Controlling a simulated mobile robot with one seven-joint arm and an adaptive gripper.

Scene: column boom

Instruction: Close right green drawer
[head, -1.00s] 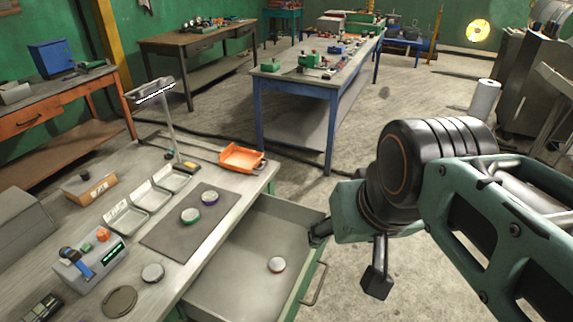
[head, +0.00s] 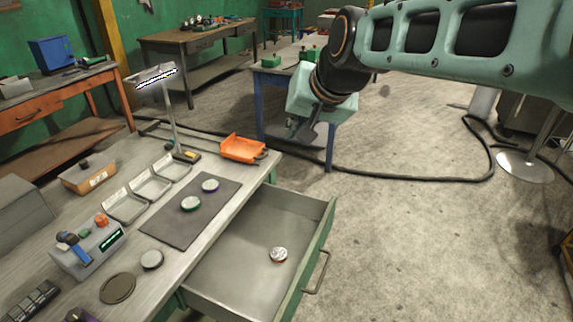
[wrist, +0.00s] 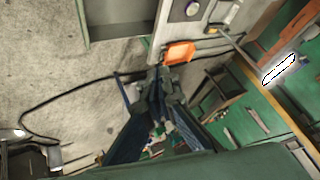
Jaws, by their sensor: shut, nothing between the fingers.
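The green drawer (head: 318,258) stands pulled out from the right side of the workbench, with its grey inside showing. A bar handle (head: 318,272) is on its front face. A small round tin (head: 279,254) lies in the drawer. My gripper (head: 304,134) is up and beyond the drawer, apart from it, in front of the blue-legged table. In the wrist view my gripper (wrist: 155,75) has its fingers together with nothing between them. Part of the drawer (wrist: 112,22) also shows at the top of the wrist view.
The workbench top holds a dark mat (head: 185,222) with two round tins, several metal trays (head: 150,188), an orange tray (head: 243,148) near its far edge, and a lamp (head: 168,110). A black cable (head: 400,179) crosses the floor. Open concrete floor lies right of the drawer.

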